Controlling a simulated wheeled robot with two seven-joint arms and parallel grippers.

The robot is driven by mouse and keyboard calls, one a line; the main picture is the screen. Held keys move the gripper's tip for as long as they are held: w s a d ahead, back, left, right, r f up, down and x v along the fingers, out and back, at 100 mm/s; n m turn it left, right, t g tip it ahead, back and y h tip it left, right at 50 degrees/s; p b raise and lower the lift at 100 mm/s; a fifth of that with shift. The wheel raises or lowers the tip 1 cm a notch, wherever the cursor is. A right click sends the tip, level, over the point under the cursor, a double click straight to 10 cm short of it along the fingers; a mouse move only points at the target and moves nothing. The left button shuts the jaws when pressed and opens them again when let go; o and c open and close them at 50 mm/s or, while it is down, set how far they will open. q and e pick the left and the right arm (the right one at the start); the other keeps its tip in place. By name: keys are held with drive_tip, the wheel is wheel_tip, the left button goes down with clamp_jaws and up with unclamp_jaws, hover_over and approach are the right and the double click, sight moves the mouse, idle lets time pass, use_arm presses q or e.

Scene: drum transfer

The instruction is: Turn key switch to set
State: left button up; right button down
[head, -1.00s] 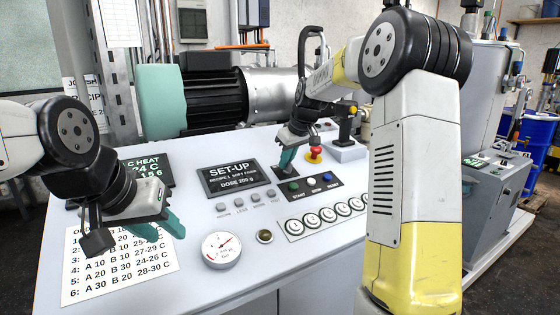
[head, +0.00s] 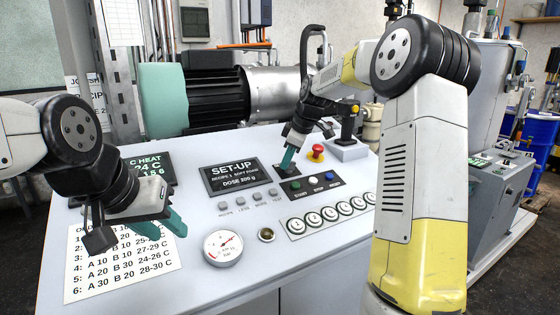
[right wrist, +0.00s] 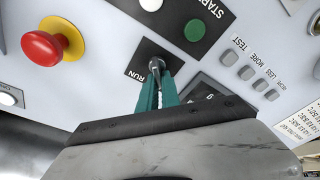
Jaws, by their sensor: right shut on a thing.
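The key switch (right wrist: 156,66) is a small metal key in a black plate (right wrist: 140,62) that bears the word RUN in the right wrist view. My right gripper (right wrist: 157,80) is shut on the key, its teal fingers on both sides of it. In the head view, my right gripper (head: 287,160) reaches down to the same plate (head: 285,171), and the fingers hide most of the key. The display (head: 235,176) reads SET-UP.
A red emergency button (head: 316,152) stands right beside the right gripper. Start, stop and reset buttons (head: 314,180) lie in front of it. A joystick (head: 347,130) stands behind.

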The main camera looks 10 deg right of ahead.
idle(0.4)
drive_tip(key=c, duration=1.6)
unclamp_jaws()
drive_tip(key=shift+o, duration=0.2)
drive_tip(key=shift+r, duration=0.1)
drive_tip(key=v, duration=0.7)
drive_tip(key=shift+d+r, duration=0.15)
drive_tip(key=shift+r, duration=0.1)
drive_tip(key=shift+s, duration=0.2)
